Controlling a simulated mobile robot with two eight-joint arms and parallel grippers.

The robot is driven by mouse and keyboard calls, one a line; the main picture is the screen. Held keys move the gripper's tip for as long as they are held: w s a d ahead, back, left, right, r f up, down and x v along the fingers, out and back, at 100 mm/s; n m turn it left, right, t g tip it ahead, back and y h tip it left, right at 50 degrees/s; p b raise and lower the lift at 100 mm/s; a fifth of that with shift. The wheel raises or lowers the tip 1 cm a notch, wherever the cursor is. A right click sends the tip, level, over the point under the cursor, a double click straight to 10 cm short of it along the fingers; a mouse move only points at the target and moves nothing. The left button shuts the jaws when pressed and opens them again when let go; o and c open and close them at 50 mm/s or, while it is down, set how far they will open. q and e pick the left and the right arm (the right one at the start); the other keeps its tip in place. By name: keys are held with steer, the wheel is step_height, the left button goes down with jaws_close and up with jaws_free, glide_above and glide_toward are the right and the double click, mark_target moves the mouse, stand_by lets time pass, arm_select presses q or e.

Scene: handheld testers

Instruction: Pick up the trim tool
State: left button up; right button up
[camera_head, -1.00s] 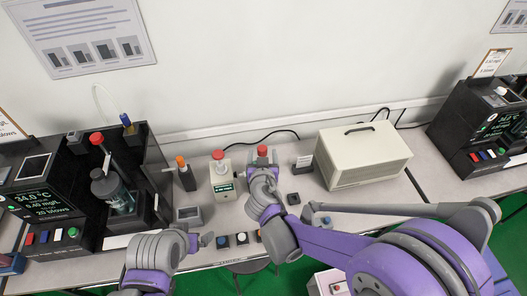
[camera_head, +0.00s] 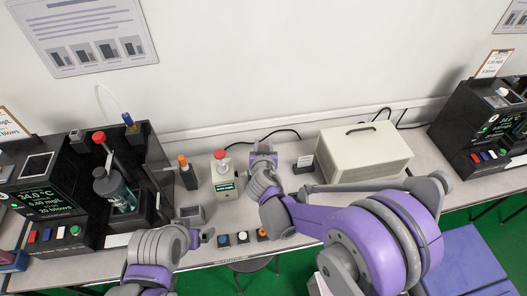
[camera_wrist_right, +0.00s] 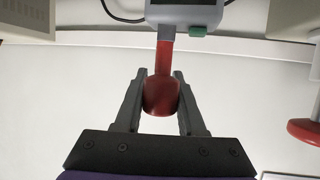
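A red, flared handle (camera_wrist_right: 161,95) with a narrower red stem and a grey collar shows in the right wrist view; I take it to be the trim tool. In the head view my right gripper (camera_head: 262,150) is at the back of the bench and hides the handle. My left gripper (camera_head: 206,238) is low, near the bench's front edge; its fingers are too small to read.
A white tester with a red knob (camera_head: 220,156) stands just left of my right gripper. An orange-topped tool (camera_head: 183,162) stands further left. A beige case (camera_head: 362,155) is to the right.

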jaws_close()
